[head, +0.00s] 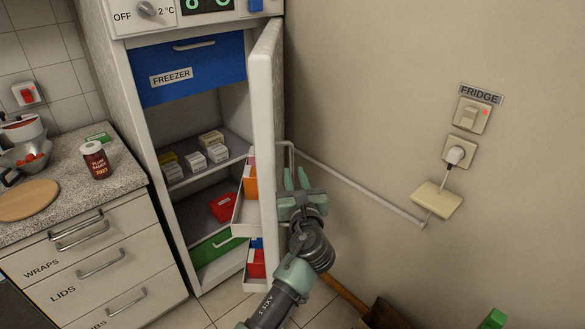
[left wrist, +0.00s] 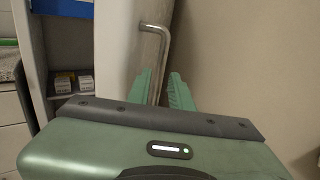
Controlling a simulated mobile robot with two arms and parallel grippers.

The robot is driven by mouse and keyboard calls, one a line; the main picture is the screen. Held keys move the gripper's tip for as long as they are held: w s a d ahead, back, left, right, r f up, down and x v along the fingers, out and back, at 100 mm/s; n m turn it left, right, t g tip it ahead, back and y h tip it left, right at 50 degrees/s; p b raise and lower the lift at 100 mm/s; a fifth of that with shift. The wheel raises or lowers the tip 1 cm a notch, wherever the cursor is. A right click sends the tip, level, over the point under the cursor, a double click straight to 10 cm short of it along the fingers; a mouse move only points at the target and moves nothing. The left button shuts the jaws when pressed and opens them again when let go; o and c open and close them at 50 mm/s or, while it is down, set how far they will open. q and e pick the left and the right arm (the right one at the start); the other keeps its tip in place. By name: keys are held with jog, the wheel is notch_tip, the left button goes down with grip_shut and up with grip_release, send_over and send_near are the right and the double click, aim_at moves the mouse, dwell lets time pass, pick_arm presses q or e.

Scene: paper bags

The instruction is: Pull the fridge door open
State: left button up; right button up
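The fridge door (head: 265,110) stands swung wide open, seen nearly edge-on, with its inside shelves toward the left. The fridge interior (head: 190,120) is exposed. A grey metal bar handle (head: 290,152) is on the door's outer face; its bent top also shows in the left wrist view (left wrist: 158,30). My left gripper (head: 297,178) is beside the outer face at the handle. Its two green fingers (left wrist: 162,78) are apart, with the handle's bar running down between them. A clear gap shows at the right finger; contact with the left finger cannot be told. My right gripper is not seen.
A wall (head: 370,90) with a thin pipe (head: 360,182), switch and plugged socket (head: 455,154) is to the right. A counter with drawers (head: 100,262) stands left. Door bins (head: 243,212) hold colored packs. A brown box (head: 387,314) is on the floor.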

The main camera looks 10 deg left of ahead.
pick_arm(q)
jog(key=shift+s+d, duration=0.1)
jog(key=shift+s, duration=0.4)
